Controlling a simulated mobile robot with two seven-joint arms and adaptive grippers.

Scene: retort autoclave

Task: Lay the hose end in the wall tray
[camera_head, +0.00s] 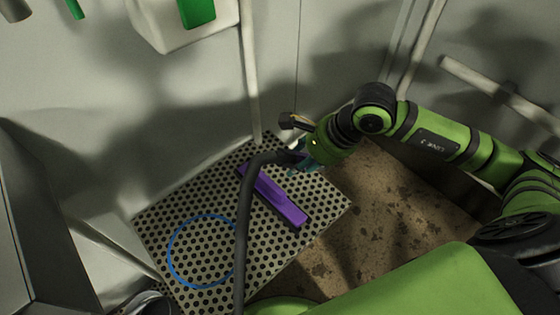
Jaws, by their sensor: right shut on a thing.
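The dark grey hose (246,205) rises from the bottom edge and bends right at its top to my right gripper (300,156). My right gripper is shut on the hose near its end; the fingers and the very end are partly hidden by the hose and wrist. A long purple piece (275,197) lies slanted below the gripper, over the perforated plate, with the hose crossing near its upper left end. It may be the wall tray, but I cannot tell for sure. My left gripper is out of view.
The perforated plate (172,222) carries a blue ring (172,265) at left. Brown speckled floor (345,240) lies to its right. A white box with a green part (197,12) is on the wall above. Pale pipes (250,75) run down the walls.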

